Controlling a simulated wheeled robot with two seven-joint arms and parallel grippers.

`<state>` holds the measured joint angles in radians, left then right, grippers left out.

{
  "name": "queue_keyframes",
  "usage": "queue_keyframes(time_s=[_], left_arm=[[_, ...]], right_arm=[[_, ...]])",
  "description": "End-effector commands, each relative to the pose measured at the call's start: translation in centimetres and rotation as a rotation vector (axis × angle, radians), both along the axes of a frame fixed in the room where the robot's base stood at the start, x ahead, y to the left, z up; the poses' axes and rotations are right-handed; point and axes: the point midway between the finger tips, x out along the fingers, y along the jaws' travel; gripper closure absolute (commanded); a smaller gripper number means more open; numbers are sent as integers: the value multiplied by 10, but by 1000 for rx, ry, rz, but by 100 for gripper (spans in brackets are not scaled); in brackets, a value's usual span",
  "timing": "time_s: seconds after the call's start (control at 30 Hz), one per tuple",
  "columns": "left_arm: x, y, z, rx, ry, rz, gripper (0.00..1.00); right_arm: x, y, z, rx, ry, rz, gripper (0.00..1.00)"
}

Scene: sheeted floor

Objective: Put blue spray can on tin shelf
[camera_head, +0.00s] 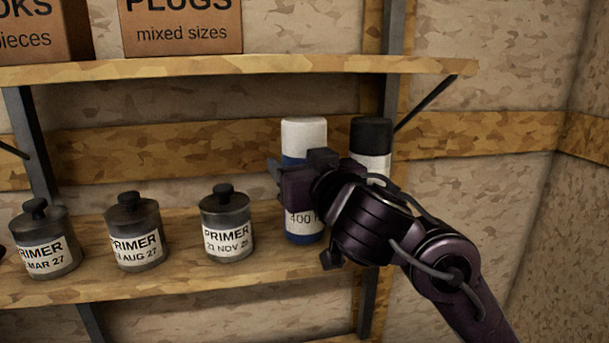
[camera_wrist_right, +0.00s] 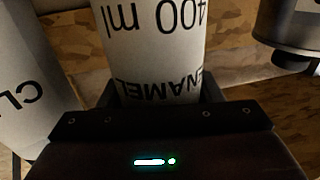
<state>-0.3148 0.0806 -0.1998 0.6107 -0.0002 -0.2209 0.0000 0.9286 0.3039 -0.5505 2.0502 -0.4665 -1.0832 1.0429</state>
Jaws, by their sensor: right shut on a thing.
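The blue spray can (camera_head: 304,229) has a white cap and a white label. It stands upright at the lower wooden shelf (camera_head: 184,271), right of the primer tins. My right gripper (camera_head: 296,188) is shut around its middle. In the right wrist view the can (camera_wrist_right: 152,40) shows its "400 ml" and "ENAMEL" label between the fingers (camera_wrist_right: 155,92). Whether its base touches the shelf is hard to tell. Several grey primer tins (camera_head: 227,222) with dated labels stand in a row on the same shelf. My left gripper is not in view.
A black-capped can (camera_head: 371,140) stands close to the right of the blue can, partly hidden by my gripper; its label shows in the wrist view (camera_wrist_right: 30,90). The upper shelf (camera_head: 270,65) holds cardboard boxes (camera_head: 182,28). A dark bracket (camera_head: 425,103) supports it at the right.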

Motion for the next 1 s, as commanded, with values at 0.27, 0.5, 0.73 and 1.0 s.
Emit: queue_keyframes(time_s=[0.27, 0.5, 0.73, 1.0], left_arm=[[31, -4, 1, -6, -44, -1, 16], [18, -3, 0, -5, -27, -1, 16], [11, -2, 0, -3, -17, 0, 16], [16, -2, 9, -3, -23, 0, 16]], right_arm=[[-1, 1, -3, -2, 3, -2, 35], [-2, 1, -2, 0, 1, -1, 20], [-6, -1, -1, 2, 1, 1, 20], [-51, -18, 1, 7, 2, 5, 20]])
